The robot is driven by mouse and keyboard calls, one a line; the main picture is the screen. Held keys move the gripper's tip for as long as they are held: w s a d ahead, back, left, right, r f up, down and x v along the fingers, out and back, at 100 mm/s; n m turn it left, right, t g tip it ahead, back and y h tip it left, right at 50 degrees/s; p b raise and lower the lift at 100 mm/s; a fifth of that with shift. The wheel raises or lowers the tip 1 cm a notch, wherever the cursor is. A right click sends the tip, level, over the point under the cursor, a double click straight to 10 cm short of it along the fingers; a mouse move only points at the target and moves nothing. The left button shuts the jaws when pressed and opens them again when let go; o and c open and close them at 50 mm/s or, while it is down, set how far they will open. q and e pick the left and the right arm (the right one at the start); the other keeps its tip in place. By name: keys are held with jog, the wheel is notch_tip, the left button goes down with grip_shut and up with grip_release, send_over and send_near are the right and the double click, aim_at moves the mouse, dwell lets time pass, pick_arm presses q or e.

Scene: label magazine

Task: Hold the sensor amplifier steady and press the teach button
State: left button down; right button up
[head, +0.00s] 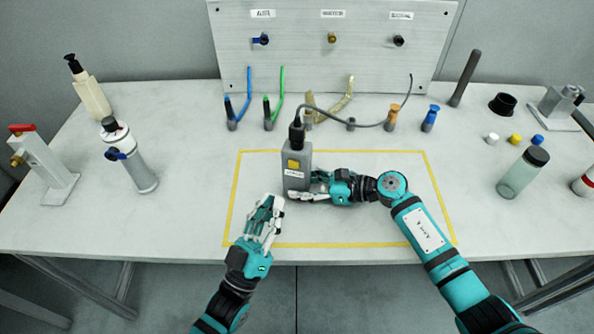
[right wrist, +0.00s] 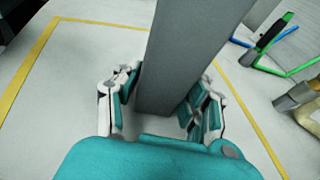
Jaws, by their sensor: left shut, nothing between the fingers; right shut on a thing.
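The sensor amplifier (head: 297,170) is an upright grey box with a yellow button (head: 293,163) and a small white label on its front. A dark cable leaves its top. It stands inside the yellow taped rectangle. My right gripper (head: 312,187) is shut on its lower part from the right. In the right wrist view the grey body (right wrist: 180,60) rises between the two fingers. My left gripper (head: 272,210) is shut and empty, in front of the amplifier and a little to its left, apart from it.
Behind stands a panel (head: 330,50) with three labelled fittings. Coloured tubes and plugs line the table before it. Bottles (head: 90,95) and a valve block (head: 45,165) stand at left. A green bottle (head: 523,172) and small caps are at right. The taped area's front (head: 340,225) is clear.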

aim_at(294, 164)
pick_arm(q)
jog(key=w+d, duration=0.2)
jog(key=w, duration=0.5)
jog(key=shift+w, duration=0.15)
dwell(1.3)
jog(key=shift+w, duration=0.2)
pick_arm(e)
jog(key=shift+r, duration=0.1)
